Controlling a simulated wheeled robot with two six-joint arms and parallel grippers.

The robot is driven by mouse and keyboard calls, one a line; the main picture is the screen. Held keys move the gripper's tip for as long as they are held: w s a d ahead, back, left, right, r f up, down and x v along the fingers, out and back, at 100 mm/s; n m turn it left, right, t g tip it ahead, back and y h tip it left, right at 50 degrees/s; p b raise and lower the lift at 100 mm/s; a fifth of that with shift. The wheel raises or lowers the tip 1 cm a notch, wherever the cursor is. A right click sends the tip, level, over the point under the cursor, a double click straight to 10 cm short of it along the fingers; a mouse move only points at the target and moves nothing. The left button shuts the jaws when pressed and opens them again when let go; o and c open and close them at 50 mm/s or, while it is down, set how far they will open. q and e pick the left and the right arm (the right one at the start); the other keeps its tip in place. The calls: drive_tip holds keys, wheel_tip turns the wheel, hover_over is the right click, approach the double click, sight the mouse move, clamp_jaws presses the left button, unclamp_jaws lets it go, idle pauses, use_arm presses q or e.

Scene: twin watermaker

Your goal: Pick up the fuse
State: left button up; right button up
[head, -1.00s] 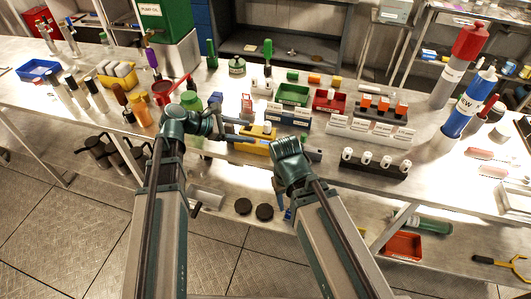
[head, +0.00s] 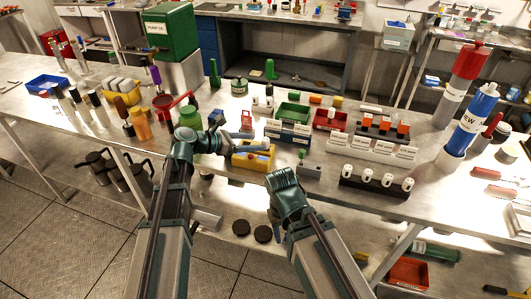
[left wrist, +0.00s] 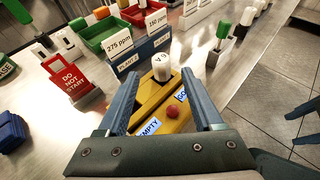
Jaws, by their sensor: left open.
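A white fuse (left wrist: 162,68) with dark lettering stands upright at the far end of a yellow box (left wrist: 176,103), which has a red button and labels reading EMPTY and, partly hidden, GO. My left gripper (left wrist: 158,82) is open, its two fingers on either side of the box and the fuse near the fingertips; contact cannot be told. In the head view my left gripper (head: 243,141) reaches over the yellow box (head: 250,160) from the left. My right gripper (head: 285,183) is in front of the bench, and its jaws are hidden.
A red DO NOT START stand (left wrist: 72,82) is left of the box. Green (head: 291,113) and red (head: 328,120) trays with label stands lie beyond it. A black rack (head: 372,184) with several white cylinders stands to the right. Orange bottles (head: 140,122) are to the left.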

sight(265, 143)
use_arm(q)
drive_tip(key=shift+w+d+f, duration=0.1)
drive_tip(key=shift+d, duration=0.15)
drive_tip(key=b+x, duration=0.2)
drive_tip(key=x, duration=0.3)
drive_tip(key=shift+f, duration=0.15)
clamp_jaws()
